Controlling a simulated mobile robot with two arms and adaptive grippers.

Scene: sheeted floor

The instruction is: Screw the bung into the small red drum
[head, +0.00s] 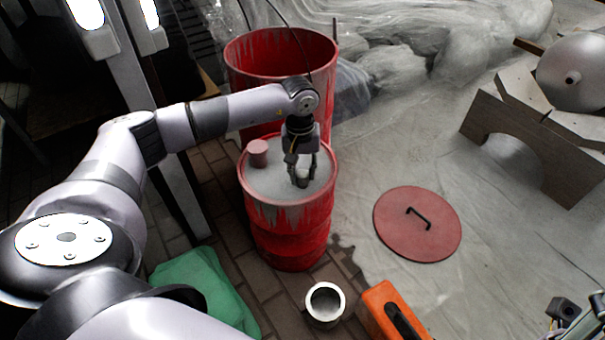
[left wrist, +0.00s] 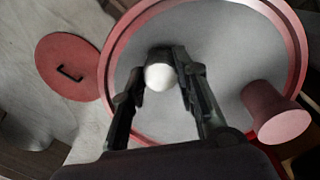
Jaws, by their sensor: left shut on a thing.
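The small red drum (head: 290,235) stands upright with a grey top and a raised red rim. My left gripper (head: 302,180) points down at the right part of that top. In the left wrist view its fingers (left wrist: 160,85) are shut on a small rounded piece, the bung (left wrist: 159,77), pale on the near side and dark behind. The fingers hide part of it, and I cannot tell whether it touches the drum top or sits in an opening. Part of my right gripper (head: 572,315) shows at the lower right corner; its jaws are not clear.
A pinkish-red tapered plug (head: 258,153) stands on the drum top, left of my left gripper. A larger open red drum (head: 235,60) is behind.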

